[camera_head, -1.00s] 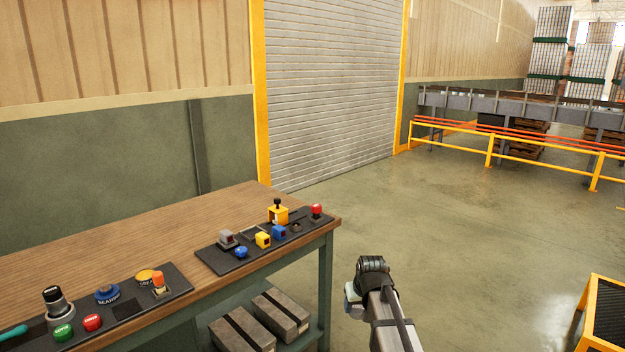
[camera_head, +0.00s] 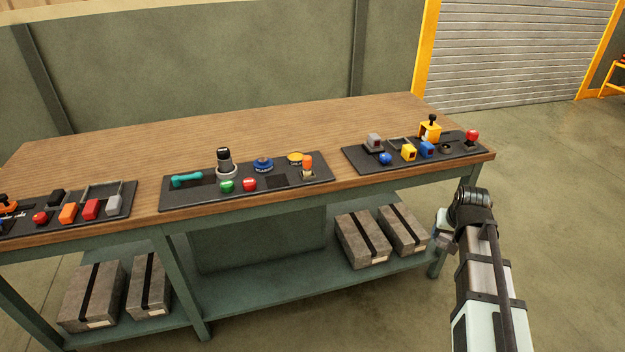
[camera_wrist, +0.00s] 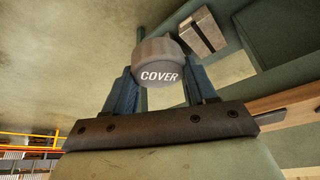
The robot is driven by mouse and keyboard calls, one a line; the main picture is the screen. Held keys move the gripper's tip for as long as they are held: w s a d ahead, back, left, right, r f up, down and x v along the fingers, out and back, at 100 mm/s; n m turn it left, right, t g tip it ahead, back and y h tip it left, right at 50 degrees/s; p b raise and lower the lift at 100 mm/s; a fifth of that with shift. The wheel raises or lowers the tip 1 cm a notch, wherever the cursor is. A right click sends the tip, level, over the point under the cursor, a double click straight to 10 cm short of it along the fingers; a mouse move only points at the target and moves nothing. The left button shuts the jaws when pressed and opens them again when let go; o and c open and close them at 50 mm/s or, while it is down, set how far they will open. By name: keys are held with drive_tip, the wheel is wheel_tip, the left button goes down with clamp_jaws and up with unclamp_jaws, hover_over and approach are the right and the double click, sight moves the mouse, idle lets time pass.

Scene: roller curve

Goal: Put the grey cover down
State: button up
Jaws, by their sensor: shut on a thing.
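In the wrist view, the grey cover (camera_wrist: 160,68) is a round cap with the word COVER on it. My gripper (camera_wrist: 160,86) is shut on it, with one finger on each side. In the head view, my arm (camera_head: 478,255) is at the right, in front of the workbench's right end. The gripper's fingers and the cover are mostly hidden there behind my own wrist. The wooden workbench (camera_head: 270,121) has three dark panels on its top, apart from the cover.
The left panel (camera_head: 75,222), middle panel (camera_head: 200,198) and right panel (camera_head: 372,160) hold several coloured knobs, buttons and blocks. The bench top behind them is bare. Strapped boxes (camera_head: 360,238) lie on the lower shelf. Open floor (camera_head: 560,180) is at the right.

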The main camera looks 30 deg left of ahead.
drive_tip(key=s+a+r+n+y, duration=0.1)
drive_tip(key=a+r+n, duration=0.1)
drive_tip(key=a, duration=0.9)
drive_tip(key=a+r+n, duration=0.1)
drive_tip(key=a+r, duration=0.2)
drive_tip(key=a, duration=0.8)
wheel_tip(320, 180, up, 10)
drive_tip(key=n+g+y, duration=0.1)
drive_tip(key=n+y, duration=0.1)
drive_tip(key=n, duration=0.2)
hover_over(276, 178)
drive_tip(key=shift+s+d+f+g, duration=0.2)
drive_tip(key=shift+s+d+g, duration=0.1)
drive_tip(key=shift+s+d, duration=0.25)
drive_tip(key=shift+w+f, duration=0.15)
drive_tip(key=shift+f, duration=4.6)
clamp_jaws()
drive_tip(key=shift+f, duration=0.6)
drive_tip(key=o, duration=1.5)
unclamp_jaws()
